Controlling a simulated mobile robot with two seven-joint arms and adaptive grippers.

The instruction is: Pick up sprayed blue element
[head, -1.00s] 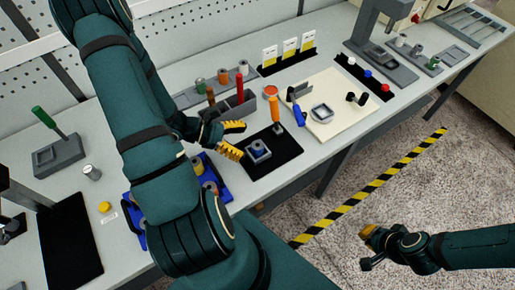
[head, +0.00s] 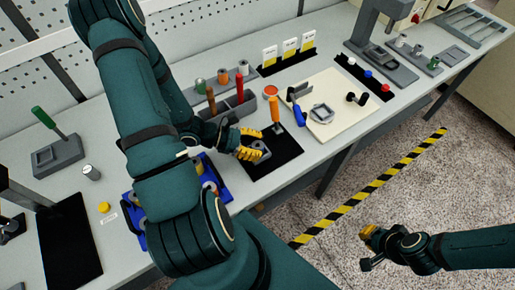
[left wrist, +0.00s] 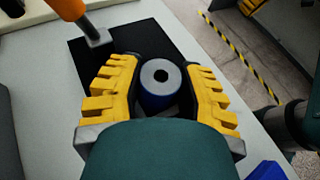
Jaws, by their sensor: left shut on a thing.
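The blue element (left wrist: 159,97) is a short cylinder with a grey top, a dark centre hole and blue sides. In the left wrist view it stands between the yellow fingers of my left gripper (left wrist: 160,90), which is shut on it. In the head view my left gripper (head: 248,146) is low over the black mat, and its fingers and arm hide most of the element. A grey holder (head: 263,156) shows beside the fingers on the mat. My right gripper (head: 368,236) hangs over the floor at the lower right; its fingers are too small to judge.
An orange-handled tool (head: 275,110) stands upright at the black mat's (head: 285,150) far side. A grey rack (head: 238,110) with handled tools is behind my left gripper. A blue tray (head: 215,175) lies nearer. A cream board (head: 340,115) is to the right.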

